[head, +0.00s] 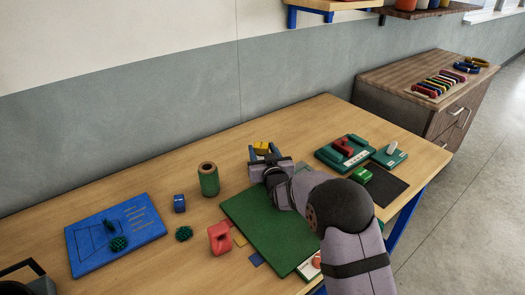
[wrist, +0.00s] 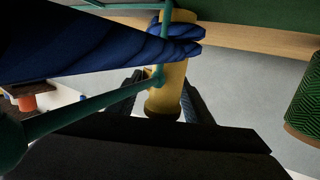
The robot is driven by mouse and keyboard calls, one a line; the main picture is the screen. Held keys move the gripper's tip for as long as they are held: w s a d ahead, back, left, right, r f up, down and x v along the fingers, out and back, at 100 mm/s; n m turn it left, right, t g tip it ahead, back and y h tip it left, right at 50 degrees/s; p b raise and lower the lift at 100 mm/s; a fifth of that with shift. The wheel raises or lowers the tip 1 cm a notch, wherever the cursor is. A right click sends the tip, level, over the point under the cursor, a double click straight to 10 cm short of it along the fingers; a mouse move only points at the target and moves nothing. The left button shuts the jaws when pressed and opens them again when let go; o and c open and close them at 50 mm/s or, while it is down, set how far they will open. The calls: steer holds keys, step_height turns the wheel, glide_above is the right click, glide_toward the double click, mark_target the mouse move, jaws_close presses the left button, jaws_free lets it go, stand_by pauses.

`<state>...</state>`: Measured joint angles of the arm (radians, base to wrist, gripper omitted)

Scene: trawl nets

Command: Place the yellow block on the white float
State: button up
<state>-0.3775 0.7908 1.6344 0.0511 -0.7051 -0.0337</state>
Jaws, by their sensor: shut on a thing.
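The yellow block (head: 262,147) is between the fingers of my gripper (head: 265,160) behind the green mat, near the wall side of the table. In the wrist view the yellow block (wrist: 168,90) shows between the two dark fingers (wrist: 160,98), partly covered by a dark blue shape and a teal strand. My gripper is shut on it. A white rounded piece (head: 392,147), which looks like the white float, lies on a small green tray at the right, apart from my gripper.
A green spool (head: 208,180) stands left of my gripper; it also shows in the wrist view (wrist: 305,105). A green tray with red pieces (head: 325,153) lies right of my gripper.

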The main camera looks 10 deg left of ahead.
steer(key=o, duration=1.1)
steer(key=shift+r+p, duration=0.2)
steer(key=shift+p, duration=0.1)
steer(key=shift+s+d+f, duration=0.1)
steer(key=shift+s, duration=0.15)
steer(key=b+v, duration=0.3)
steer(key=v, duration=0.8)
steer(key=shift+s, duration=0.25)
